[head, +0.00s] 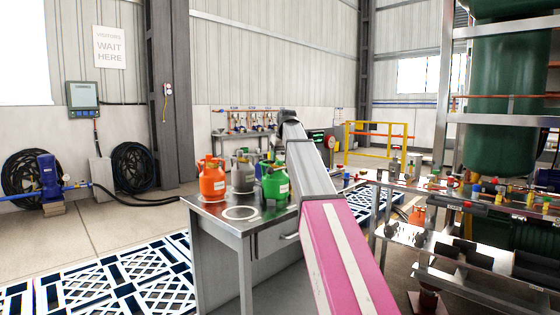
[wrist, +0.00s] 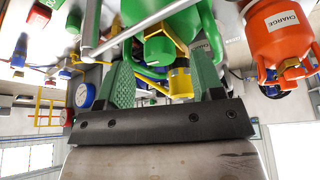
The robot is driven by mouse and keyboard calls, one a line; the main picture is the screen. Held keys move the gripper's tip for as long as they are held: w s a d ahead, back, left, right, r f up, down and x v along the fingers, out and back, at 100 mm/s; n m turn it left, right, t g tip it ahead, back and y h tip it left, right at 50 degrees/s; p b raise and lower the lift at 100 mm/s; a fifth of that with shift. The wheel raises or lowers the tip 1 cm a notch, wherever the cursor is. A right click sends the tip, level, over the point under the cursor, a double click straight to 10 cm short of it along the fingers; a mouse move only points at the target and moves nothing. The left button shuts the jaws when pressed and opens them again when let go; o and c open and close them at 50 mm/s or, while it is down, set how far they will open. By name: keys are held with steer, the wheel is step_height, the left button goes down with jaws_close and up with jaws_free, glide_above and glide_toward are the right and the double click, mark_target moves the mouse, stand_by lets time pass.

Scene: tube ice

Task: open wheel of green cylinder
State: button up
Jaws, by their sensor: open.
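The green cylinder (head: 275,188) stands upright on the metal table, at the right of a grey and an orange cylinder. In the wrist view, which looks upside down, its green body (wrist: 185,22) is at the top centre. Its green wheel (wrist: 159,49) shows between the two green-padded fingers of my gripper (wrist: 163,68). The fingers are open, one at each side of the wheel, with visible gaps; I cannot tell their exact depth relative to it. A yellow part (wrist: 180,83) also lies between the fingers. In the head view my arm's end is above the green cylinder, and the fingers are unclear.
The orange cylinder (head: 212,183) also shows in the wrist view (wrist: 278,32), close by. The grey cylinder (head: 243,176) stands between orange and green. A white ring (head: 240,213) lies on the table (head: 213,221). A valve rack (head: 470,195) with pipes stands right of my arm.

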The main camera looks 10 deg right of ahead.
steer(key=shift+x, duration=0.9)
steer(key=c, duration=0.9)
steer(key=shift+c, duration=0.2)
steer(key=shift+n, duration=0.3)
steer(key=shift+d+n+g+y, duration=0.1)
steer(key=shift+n+g+y, duration=0.3)
steer(key=shift+n, duration=0.95)
steer(key=shift+d+n+g+y, duration=0.1)
steer(key=shift+n+y, duration=0.5)
steer(key=shift+n, duration=0.75)
